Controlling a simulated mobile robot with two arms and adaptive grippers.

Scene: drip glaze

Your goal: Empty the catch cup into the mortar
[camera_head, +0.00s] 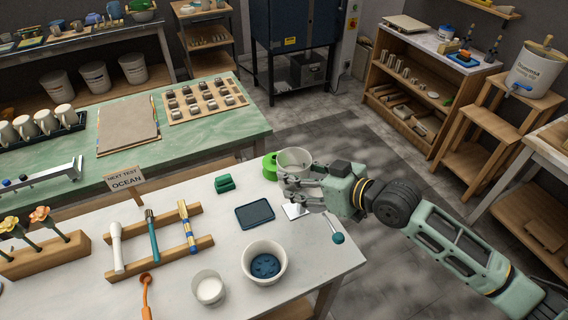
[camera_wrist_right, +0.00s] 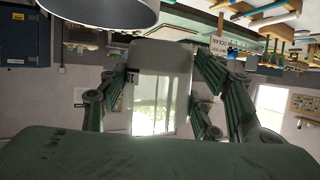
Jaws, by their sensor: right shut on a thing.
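My right gripper (camera_head: 290,188) comes in from the right above the table's back right corner. Its fingers are shut on a pale cup (camera_head: 295,160), which I take as the catch cup; it looks roughly upright. In the right wrist view, a pale translucent body (camera_wrist_right: 160,85) shows between the two fingers. The cup's contents cannot be made out. A white bowl (camera_head: 249,272), which looks like the mortar, stands near the front edge with dark blue material inside. It is apart from the gripper, nearer the viewer and to the left. My left gripper is not in view.
A cup of white material (camera_head: 209,289) stands left of the bowl. A dark blue tray (camera_head: 255,214), a green block (camera_head: 225,184) and a green spool (camera_head: 270,167) lie near the gripper. A rod with a teal ball end (camera_head: 338,239) shows at the table's right edge.

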